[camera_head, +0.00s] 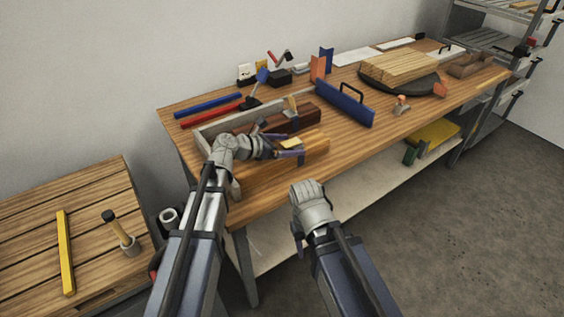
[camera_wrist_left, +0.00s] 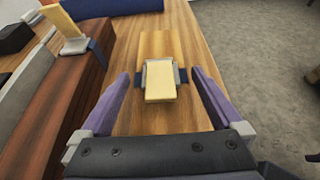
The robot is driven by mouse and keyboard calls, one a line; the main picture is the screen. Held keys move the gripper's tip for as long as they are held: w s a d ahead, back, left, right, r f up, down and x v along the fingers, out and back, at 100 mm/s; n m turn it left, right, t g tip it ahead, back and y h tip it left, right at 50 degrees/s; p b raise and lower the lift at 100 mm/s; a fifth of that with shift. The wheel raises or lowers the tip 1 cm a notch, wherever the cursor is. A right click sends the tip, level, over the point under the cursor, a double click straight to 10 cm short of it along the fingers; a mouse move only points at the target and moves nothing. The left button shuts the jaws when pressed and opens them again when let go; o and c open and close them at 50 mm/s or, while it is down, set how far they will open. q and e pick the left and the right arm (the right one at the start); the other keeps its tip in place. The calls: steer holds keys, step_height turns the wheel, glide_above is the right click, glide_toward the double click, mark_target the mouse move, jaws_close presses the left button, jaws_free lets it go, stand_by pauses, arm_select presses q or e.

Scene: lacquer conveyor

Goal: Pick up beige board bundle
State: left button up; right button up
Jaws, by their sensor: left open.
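The beige board bundle (camera_head: 315,150) lies on the near edge of the workbench, in light orange-brown wood. In the left wrist view (camera_wrist_left: 157,42) it runs away from me, with a blue strap and a pale yellow block (camera_wrist_left: 160,82) on top. My left gripper (camera_head: 290,145) is open above it. In the left wrist view its two purple fingers (camera_wrist_left: 160,74) stand on either side of the pale block, with gaps between. I cannot tell how high they are.
A dark red-brown bundle (camera_wrist_left: 50,110) with a blue strap lies close on the left, beside a grey tray wall (camera_head: 205,140). A pale board stack (camera_head: 400,66) sits at the back right.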

arm_select(q)
steer(key=shift+w+d+f, duration=0.3)
steer(key=shift+w+d, duration=0.1)
steer(key=shift+d, duration=0.15)
steer(key=shift+c, duration=0.2)
steer(key=shift+r, duration=0.1)
jaws_close()
